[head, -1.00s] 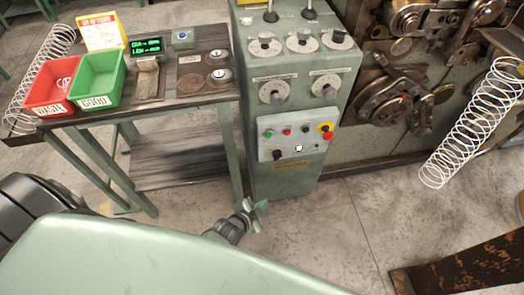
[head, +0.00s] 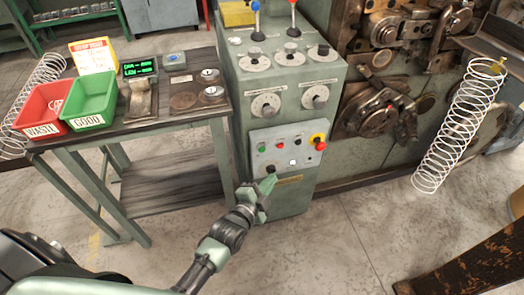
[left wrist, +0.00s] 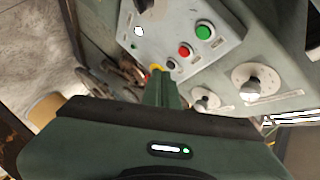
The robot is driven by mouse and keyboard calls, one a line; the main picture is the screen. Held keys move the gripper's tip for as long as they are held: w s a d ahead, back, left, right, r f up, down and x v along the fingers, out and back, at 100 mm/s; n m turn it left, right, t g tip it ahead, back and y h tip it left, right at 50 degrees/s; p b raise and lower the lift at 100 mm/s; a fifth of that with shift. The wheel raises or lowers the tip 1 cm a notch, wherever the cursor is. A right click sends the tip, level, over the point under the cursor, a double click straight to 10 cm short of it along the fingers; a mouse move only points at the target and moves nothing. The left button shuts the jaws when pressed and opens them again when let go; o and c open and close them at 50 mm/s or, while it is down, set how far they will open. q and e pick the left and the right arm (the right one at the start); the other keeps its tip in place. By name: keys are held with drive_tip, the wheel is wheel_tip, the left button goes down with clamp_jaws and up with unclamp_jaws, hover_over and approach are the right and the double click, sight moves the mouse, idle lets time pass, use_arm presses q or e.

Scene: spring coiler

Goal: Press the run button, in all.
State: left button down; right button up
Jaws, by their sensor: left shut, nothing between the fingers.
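The grey button panel (head: 283,150) is on the front of the green machine cabinet (head: 290,201). It carries a green button (head: 261,147), a red button (head: 279,143), a yellow-and-red mushroom button (head: 318,141), a white square button (head: 293,162) and a black knob (head: 270,169). The labels are too small to read, so I cannot tell which is marked run. My left gripper (head: 268,183) is shut and empty, just in front of the panel's lower left. In the left wrist view, its fingers (left wrist: 158,88) show below the green button (left wrist: 203,32) and red button (left wrist: 185,50). My right gripper is not in view.
White dials (head: 266,104) and levers (head: 257,20) are above the panel. A bench (head: 140,146) at left holds a red bin (head: 40,107) and a green bin (head: 90,97). A large wire spring (head: 455,125) hangs at right. The floor before the cabinet is clear.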

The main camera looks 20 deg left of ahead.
sight(262, 150)
use_arm(q)
drive_tip(key=w+a+b, duration=0.3)
drive_tip(key=w+a, duration=0.2)
drive_tip(key=w, duration=0.2)
drive_tip(key=shift+b, duration=0.3)
idle(0.7)
drive_tip(key=shift+w, duration=0.15)
idle(1.1)
drive_tip(key=shift+w+a, duration=0.2)
drive_tip(key=shift+w, duration=0.05)
